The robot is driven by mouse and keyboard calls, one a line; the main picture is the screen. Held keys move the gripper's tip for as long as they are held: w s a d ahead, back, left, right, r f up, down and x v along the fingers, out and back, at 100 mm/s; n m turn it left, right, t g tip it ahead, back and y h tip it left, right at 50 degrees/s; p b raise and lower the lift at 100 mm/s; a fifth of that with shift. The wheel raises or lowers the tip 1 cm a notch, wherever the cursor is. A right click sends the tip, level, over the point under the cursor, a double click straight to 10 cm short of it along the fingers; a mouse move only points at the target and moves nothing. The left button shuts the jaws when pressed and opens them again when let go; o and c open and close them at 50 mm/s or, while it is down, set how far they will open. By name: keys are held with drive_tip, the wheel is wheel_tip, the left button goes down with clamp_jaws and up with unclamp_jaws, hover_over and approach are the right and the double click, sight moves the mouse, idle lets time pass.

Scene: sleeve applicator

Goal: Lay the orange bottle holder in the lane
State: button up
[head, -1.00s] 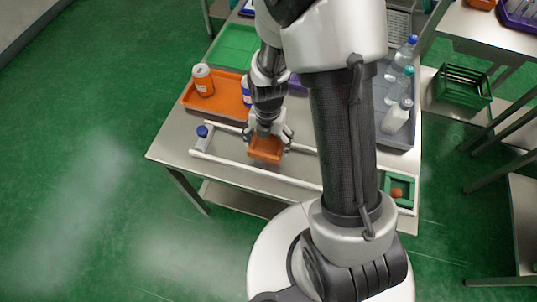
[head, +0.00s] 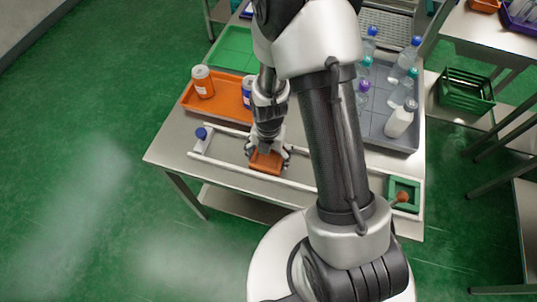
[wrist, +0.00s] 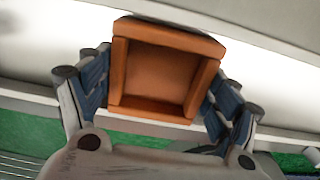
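The orange bottle holder (head: 265,163), a small open box, is between the fingers of my gripper (head: 268,153). In the wrist view the holder (wrist: 158,80) has its open side toward the camera, with blue-grey finger pads against both sides. The lane (head: 222,160) is the strip of table between two white rails. The holder is over the lane, low and close to the front rail; whether it touches the table cannot be told.
A small blue-capped bottle (head: 202,138) is at the lane's left end. A green square frame with a brown ball (head: 402,196) is at the right end. Behind are an orange tray (head: 225,108) with cans and a grey tray (head: 375,133) with several bottles.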

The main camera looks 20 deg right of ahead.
drive_tip(key=o, duration=0.4)
drive_tip(key=shift+r, duration=0.15)
wheel_tip(320, 180, up, 12)
drive_tip(key=p, duration=0.5)
wheel_tip(320, 180, up, 10)
drive_tip(key=m+t, duration=0.1)
drive_tip(key=m, duration=0.6)
hover_over(269, 159)
drive_tip(key=s, duration=0.1)
drive_tip(key=s+r+m+t, duration=0.1)
drive_tip(key=s+r+m, duration=0.3)
drive_tip(key=m, duration=0.3)
drive_tip(key=s+r+m+t, duration=0.1)
drive_tip(key=s+r+m, duration=0.4)
drive_tip(key=r+m, duration=0.1)
drive_tip(key=s+r+m+t, duration=0.1)
drive_tip(key=s+r+m, duration=0.4)
drive_tip(key=m, duration=0.3)
drive_tip(key=shift+r+m+t, duration=0.15)
drive_tip(key=shift+m+t, duration=0.15)
drive_tip(key=shift+m, duration=0.1)
